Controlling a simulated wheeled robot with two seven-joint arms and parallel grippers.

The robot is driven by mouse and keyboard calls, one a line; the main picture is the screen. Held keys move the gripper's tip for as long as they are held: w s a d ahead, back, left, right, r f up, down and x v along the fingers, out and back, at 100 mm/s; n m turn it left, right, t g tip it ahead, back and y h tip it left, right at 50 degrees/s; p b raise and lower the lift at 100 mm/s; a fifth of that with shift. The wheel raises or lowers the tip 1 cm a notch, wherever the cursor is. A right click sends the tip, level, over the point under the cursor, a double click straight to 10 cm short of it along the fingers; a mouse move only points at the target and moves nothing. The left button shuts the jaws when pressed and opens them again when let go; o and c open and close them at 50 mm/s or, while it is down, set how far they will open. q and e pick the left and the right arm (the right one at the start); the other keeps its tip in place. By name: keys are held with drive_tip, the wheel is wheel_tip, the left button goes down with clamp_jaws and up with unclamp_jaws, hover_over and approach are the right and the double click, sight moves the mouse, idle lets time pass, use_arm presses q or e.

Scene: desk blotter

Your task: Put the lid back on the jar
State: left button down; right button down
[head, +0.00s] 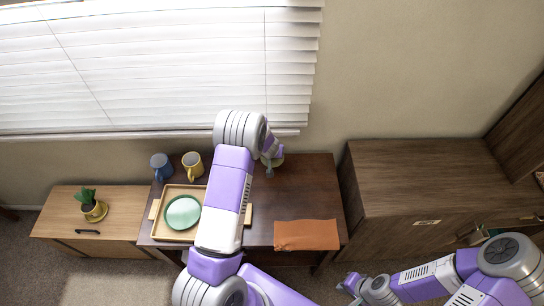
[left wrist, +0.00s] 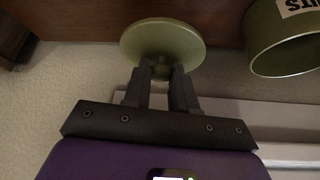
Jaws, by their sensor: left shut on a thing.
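The lid (left wrist: 162,35) is a round olive-green disc. My left gripper (left wrist: 160,72) is shut on the knob at its centre. The jar (left wrist: 288,45) is olive green with a white label, its open rim in sight. The lid is beside the jar and apart from it in the left wrist view. In the head view the jar (head: 279,160) shows at the desk's back edge, partly hidden by my left gripper (head: 269,168). The lid cannot be made out there. My right gripper (head: 350,284) is low at the right, away from the desk and too small to read.
The dark desk (head: 317,190) carries a wooden tray (head: 170,235) with a green plate (head: 183,212), a blue mug (head: 161,165), a yellow mug (head: 192,165) and a brown blotter (head: 305,235). A cabinet (head: 420,170) stands right. A potted plant (head: 93,208) stands left.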

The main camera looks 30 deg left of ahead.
use_arm(q)
drive_tip(key=shift+n, duration=0.3)
drive_tip(key=r, duration=0.1)
drive_tip(key=a+r+p, duration=0.1)
drive_tip(key=r+p, duration=0.1)
drive_tip(key=shift+s+a+r, duration=0.3)
drive_tip(key=shift+s+a, duration=0.05)
drive_tip(key=shift+s, duration=0.05)
drive_tip(key=s+a+r+n+g+y+p, duration=0.1)
drive_tip(key=s+a+r+n+p, duration=0.1)
drive_tip(key=s+a+p, duration=0.3)
drive_tip(key=s+a+r+n+y+p, duration=0.1)
drive_tip(key=s+a+r+n, duration=0.1)
drive_tip(key=a, duration=0.4)
wheel_tip(320, 180, down, 7)
drive_tip(key=b, duration=0.6)
drive_tip(key=shift+s+a+r, duration=0.15)
drive_tip(key=shift+a, duration=0.05)
drive_tip(key=shift+p, duration=0.3)
idle(0.9)
drive_tip(key=c, duration=0.8)
unclamp_jaws()
drive_tip(key=shift+o, duration=0.2)
drive_tip(key=shift+f, duration=0.2)
